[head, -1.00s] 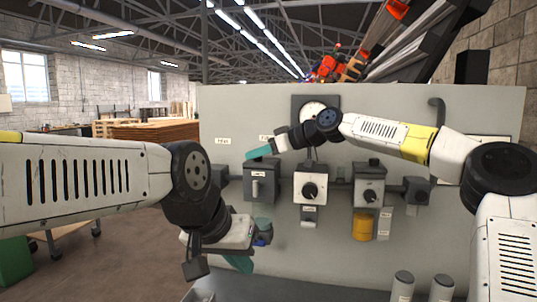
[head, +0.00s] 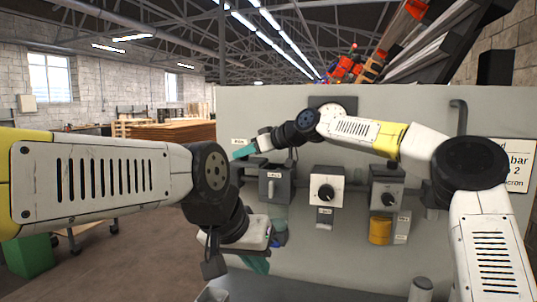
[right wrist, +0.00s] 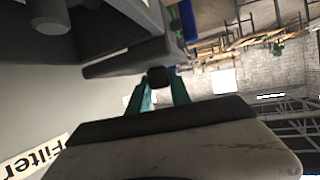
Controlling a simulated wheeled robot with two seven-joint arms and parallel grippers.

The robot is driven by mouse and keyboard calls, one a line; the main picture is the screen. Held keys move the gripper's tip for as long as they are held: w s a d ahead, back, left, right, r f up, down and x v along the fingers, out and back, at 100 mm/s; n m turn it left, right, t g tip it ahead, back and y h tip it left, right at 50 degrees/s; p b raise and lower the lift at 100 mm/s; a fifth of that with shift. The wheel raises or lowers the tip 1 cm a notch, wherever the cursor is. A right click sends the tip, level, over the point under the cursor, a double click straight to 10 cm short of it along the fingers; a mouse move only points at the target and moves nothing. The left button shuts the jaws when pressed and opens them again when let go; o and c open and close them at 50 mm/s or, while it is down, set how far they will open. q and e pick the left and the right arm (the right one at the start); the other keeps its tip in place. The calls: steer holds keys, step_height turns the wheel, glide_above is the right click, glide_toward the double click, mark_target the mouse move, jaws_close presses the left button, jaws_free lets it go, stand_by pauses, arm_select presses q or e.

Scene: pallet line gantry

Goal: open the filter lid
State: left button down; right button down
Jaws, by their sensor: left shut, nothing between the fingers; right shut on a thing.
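My right gripper (head: 241,152) has teal fingers and is at the upper left of the grey panel, beside a small label. In the right wrist view, its fingers (right wrist: 158,92) are shut on a small dark knob (right wrist: 160,77), close to a dark grey housing (right wrist: 125,58). A sign reading "Filter" (right wrist: 33,160) is on the panel there. How far the filter lid stands open cannot be told, as the arm and gripper hide much of it in the head view. My left gripper (head: 258,264) is shut and empty, low in front of the panel.
Open floor lies at left.

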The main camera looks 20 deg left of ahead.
steer(key=c, duration=1.2)
jaws_free()
steer(key=v, duration=0.8)
